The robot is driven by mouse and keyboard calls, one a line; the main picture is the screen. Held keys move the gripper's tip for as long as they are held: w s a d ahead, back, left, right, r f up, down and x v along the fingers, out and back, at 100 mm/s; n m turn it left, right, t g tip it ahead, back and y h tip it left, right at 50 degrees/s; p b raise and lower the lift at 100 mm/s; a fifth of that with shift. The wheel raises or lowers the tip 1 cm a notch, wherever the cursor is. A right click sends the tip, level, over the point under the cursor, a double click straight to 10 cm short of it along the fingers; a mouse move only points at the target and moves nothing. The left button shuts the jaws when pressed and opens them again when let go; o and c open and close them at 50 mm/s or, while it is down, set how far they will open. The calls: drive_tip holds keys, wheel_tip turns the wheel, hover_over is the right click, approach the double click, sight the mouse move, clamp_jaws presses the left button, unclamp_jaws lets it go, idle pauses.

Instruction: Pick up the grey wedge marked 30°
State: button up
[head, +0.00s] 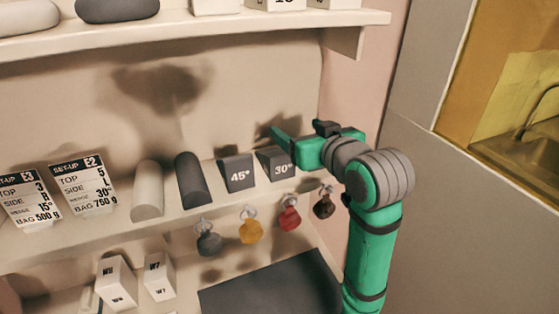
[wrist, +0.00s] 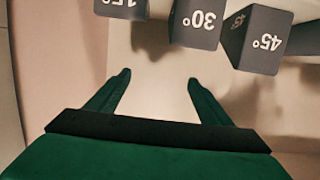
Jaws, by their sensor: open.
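The grey wedge marked 30° (head: 274,165) stands on the middle shelf, right of the wedge marked 45° (head: 236,173). My gripper (head: 284,139) is at its upper right in the head view and overlaps its right side. In the wrist view the labels are upside down. There the 30° wedge (wrist: 196,26) lies beyond the fingertips and a little right of centre. My open gripper (wrist: 158,78) has nothing between its fingers, with a visible gap to the wedge.
In the wrist view the 15° wedge (wrist: 121,9) and 45° wedge (wrist: 262,41) flank the 30° one closely. A dark roll (head: 192,180) and a pale roll (head: 148,190) share the shelf. Coloured bags (head: 290,217) hang below its edge. An upper shelf (head: 270,22) is above.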

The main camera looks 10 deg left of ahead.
drive_tip(key=g, duration=0.1)
approach(271, 150)
drive_tip(key=shift+s+d+r+h, duration=0.2)
drive_tip(key=shift+s+r+h, duration=0.15)
drive_tip(key=shift+s, duration=0.2)
drive_tip(key=shift+f+g, duration=0.3)
drive_tip(key=shift+h, duration=0.25)
drive_tip(key=x, duration=0.5)
drive_tip(key=shift+f, duration=0.1)
drive_tip(key=shift+a+r+x, duration=0.15)
drive_tip(key=shift+r+x, duration=0.05)
drive_tip(key=shift+x, duration=1.15)
drive_tip(key=shift+a+r+x, duration=0.1)
drive_tip(key=shift+r+x, duration=0.1)
drive_tip(key=shift+x, duration=1.2)
drive_tip(key=c, duration=1.1)
